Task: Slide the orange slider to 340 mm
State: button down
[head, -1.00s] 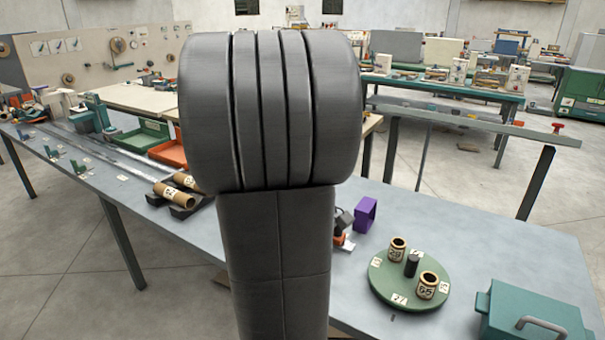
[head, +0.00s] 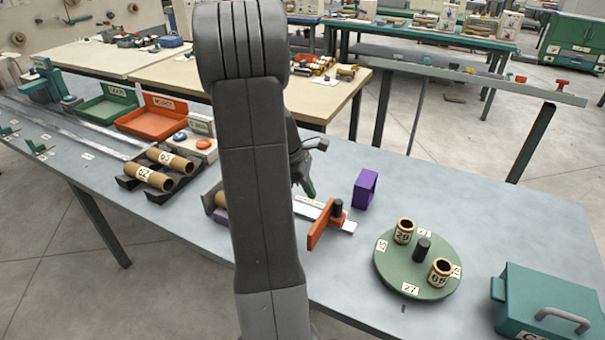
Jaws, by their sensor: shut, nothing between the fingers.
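The orange slider (head: 321,228) stands on a pale flat rail (head: 348,226) on the grey table, near the rail's right end. It has a dark knob (head: 338,207) on its top. The rail runs left behind my arm, so its middle and left part are hidden, and no scale reading is legible. My gripper (head: 308,190) is just left of the slider and over the rail, partly hidden by my arm. It points down with its fingers shut, and it appears apart from the slider.
A purple open block (head: 365,188) stands behind the rail's right end. A green turntable (head: 400,272) with numbered tubes and a teal box (head: 543,303) are to the right. Cardboard tubes (head: 148,177) lie in dark cradles at left, with red (head: 150,122) and green trays behind.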

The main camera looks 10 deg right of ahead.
aim_at(336, 203)
jog(key=shift+s+d+f+p, duration=0.1)
jog(key=shift+s+d+f, duration=0.1)
jog(key=shift+d, duration=0.5)
jog(key=shift+s+d+f+p, duration=0.15)
jog(key=shift+s+d, duration=0.05)
jog(key=shift+d, duration=0.5)
jog(key=shift+s+d+f+p, duration=0.1)
jog(key=shift+s+d+f, duration=0.1)
jog(key=shift+d, duration=0.5)
jog(key=shift+s+d+r, duration=0.1)
jog(key=shift+s+d, duration=0.65)
jog(key=shift+d, duration=0.25)
jog(key=shift+a, duration=0.1)
